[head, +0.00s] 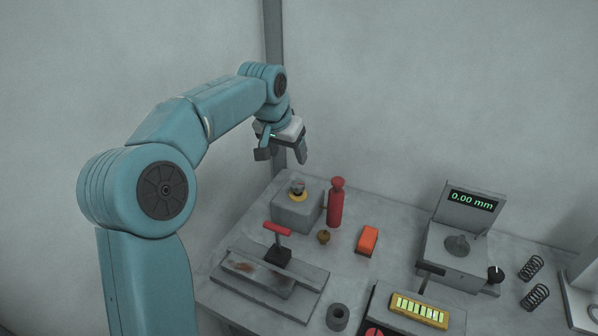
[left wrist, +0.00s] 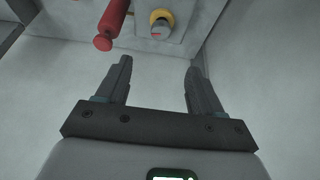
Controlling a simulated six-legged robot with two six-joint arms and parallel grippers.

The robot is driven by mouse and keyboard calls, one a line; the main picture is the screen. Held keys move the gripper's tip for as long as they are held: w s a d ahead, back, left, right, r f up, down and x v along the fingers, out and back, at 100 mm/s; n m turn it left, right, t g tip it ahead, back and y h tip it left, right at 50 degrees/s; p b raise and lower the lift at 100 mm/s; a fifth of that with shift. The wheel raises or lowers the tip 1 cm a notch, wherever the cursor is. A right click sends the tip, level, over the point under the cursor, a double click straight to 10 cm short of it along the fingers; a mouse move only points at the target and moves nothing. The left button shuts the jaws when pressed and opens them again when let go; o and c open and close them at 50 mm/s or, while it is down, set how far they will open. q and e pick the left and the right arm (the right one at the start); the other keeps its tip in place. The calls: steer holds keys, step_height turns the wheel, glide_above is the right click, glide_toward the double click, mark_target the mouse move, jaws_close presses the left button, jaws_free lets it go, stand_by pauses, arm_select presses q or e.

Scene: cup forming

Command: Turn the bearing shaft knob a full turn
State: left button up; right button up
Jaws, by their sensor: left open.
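The bearing block (head: 296,212) is a grey box at the back left of the bench. On its top is a grey knob (head: 298,187) with a yellow collar, which I take as the bearing shaft knob. In the left wrist view the knob (left wrist: 161,29) shows near the top edge, with a red mark on its face. My left gripper (head: 282,155) is open and empty, above the block and apart from it. Its two fingers (left wrist: 159,68) are spread in the left wrist view, with the knob beyond the tips. My right gripper is not in view.
A red bottle-shaped object (head: 336,204) stands close beside the block and also shows in the left wrist view (left wrist: 112,22). Nearby are a brass piece (head: 323,237), an orange block (head: 367,240) and a red-handled clamp fixture (head: 278,246). A gauge reading 0.00 mm (head: 472,202) stands right.

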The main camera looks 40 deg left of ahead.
mark_target(298, 184)
arm_select(q)
steer(key=x, duration=1.6)
steer(key=shift+s+f, duration=0.1)
steer(key=shift+s, duration=0.1)
steer(key=shift+d, duration=0.1)
steer(key=shift+c, duration=0.4)
steer(key=c, duration=1)
steer(key=shift+o, duration=0.2)
